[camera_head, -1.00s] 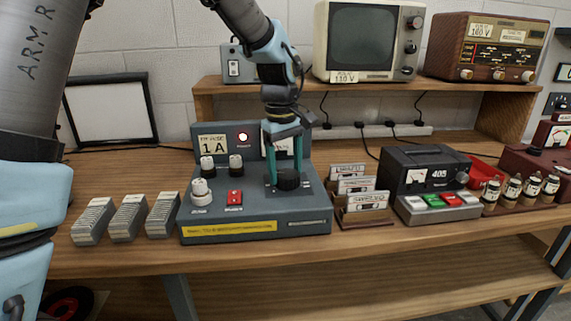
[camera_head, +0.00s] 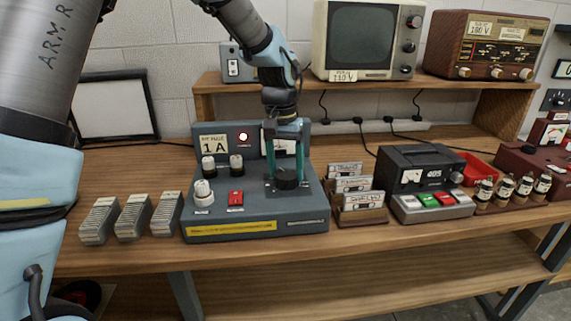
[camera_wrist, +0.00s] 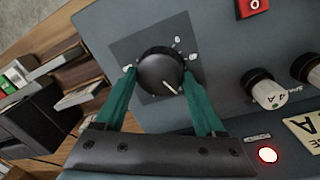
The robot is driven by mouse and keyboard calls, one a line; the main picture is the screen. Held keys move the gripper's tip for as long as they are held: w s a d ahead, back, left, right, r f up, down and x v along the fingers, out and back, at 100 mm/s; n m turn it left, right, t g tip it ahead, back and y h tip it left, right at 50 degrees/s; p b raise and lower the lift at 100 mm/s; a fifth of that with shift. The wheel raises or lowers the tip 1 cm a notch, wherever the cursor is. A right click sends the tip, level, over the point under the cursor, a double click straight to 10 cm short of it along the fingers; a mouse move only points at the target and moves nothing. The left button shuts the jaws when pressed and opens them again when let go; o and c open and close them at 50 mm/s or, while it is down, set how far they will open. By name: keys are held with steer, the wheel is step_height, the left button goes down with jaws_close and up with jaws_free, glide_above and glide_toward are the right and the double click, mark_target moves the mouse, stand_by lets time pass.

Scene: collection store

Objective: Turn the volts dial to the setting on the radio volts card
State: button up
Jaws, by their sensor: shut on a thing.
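The volts dial is a round black knob (camera_head: 287,180) on the right of the blue-grey console's sloped top (camera_head: 255,207). In the wrist view the dial (camera_wrist: 160,72) has a pale pointer line towards the picture's lower right, with small white marks around it. My gripper (camera_head: 286,176) is shut on the dial, one teal finger on each side; the fingers also show in the wrist view (camera_wrist: 160,80). The radio volts card (camera_head: 487,30) is on the brown wooden radio (camera_head: 488,48) at upper right. It seems to read 160 V or 180 V; the middle digit is unclear.
The console also has a 1 A card (camera_head: 213,145), a lit lamp (camera_head: 243,136), smaller knobs and a red switch (camera_head: 236,197). A card rack (camera_head: 360,215) stands close on its right. A television (camera_head: 365,40) with a 110 V card is on the shelf.

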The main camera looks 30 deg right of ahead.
mark_target(286, 171)
steer(key=m+p, duration=0.2)
steer(key=m, duration=0.3)
steer(key=shift+s+m, duration=0.1)
steer(key=shift+m, duration=0.2)
steer(key=m+p, duration=0.1)
steer(key=m, duration=0.3)
steer(key=shift+m+y+p, duration=0.3)
steer(key=shift+m+p, duration=0.1)
steer(key=o, duration=1.3)
steer(key=shift+d, duration=0.1)
steer(key=shift+o, duration=0.2)
step_height(286, 171, up, 11)
steer(key=b, duration=0.2)
steer(key=shift+w+f, duration=0.15)
steer(key=shift+w, duration=0.2)
